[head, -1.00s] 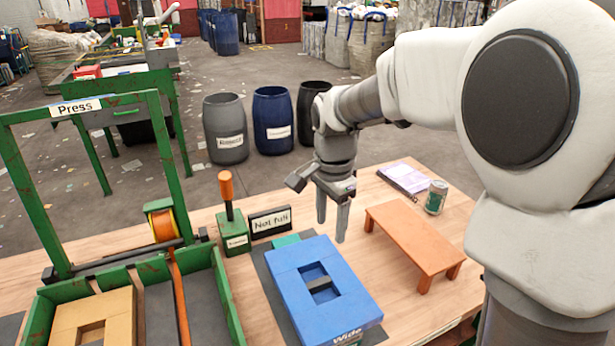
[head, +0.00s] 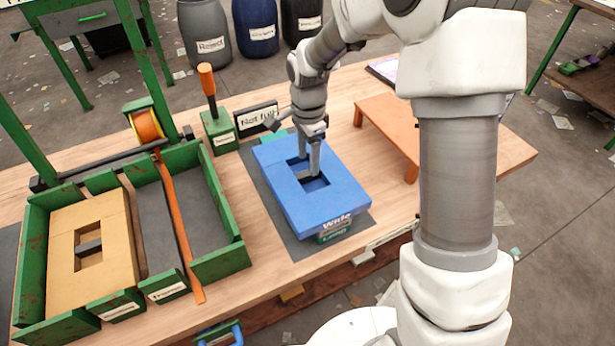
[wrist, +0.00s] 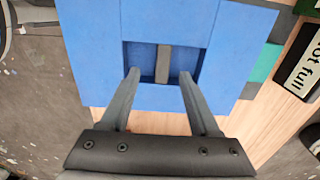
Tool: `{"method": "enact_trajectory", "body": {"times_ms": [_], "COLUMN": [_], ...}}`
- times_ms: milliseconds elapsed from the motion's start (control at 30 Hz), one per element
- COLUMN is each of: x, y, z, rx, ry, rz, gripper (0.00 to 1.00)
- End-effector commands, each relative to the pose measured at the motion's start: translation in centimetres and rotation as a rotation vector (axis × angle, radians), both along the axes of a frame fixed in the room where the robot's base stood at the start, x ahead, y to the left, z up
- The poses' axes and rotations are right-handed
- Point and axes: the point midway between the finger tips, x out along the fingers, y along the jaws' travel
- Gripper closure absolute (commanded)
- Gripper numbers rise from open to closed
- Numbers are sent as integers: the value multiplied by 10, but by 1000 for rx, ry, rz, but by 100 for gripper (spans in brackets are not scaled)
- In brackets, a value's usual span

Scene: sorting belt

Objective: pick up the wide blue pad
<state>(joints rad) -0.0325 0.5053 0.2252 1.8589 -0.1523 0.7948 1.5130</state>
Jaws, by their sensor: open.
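The wide blue pad (head: 330,206) lies on a dark grey mat (head: 284,237) on the wooden table, over a teal block marked with a label. It has a rectangular opening in its middle with a grey bar (wrist: 163,64) across it. My gripper (head: 309,172) points down at this opening in the head view. In the wrist view my gripper (wrist: 160,74) has its two fingers apart, one on each side of the grey bar, with nothing between them but the bar. Whether the fingertips touch the bar or pad I cannot tell.
A "Not full" sign (head: 257,116) and an orange-handled lever (head: 208,88) stand behind. An orange stand (head: 385,115) is to the right.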

Motion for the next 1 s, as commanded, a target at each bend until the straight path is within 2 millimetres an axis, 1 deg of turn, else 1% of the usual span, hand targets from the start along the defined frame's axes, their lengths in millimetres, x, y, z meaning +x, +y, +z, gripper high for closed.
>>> {"method": "enact_trajectory", "body": {"times_ms": [167,400,467,533,700,733,767,800,967,1000], "x": [1,4,4,4,4,4,4,4,4,4], "y": [0,1,1,1,1,1,1,1,1,1], "z": [-9,-45,-51,-55,-54,-54,-54,-54,-54,-54], "rx": [0,0,1,1,0,0,0,0,0,0], "ry": [0,2,1,1,-1,-1,-1,-1,-1,-1], "rz": [0,1,1,0,1,1,1,1,1,1], "gripper": [38,38,38,38,38,39,45,52,81,88]}}
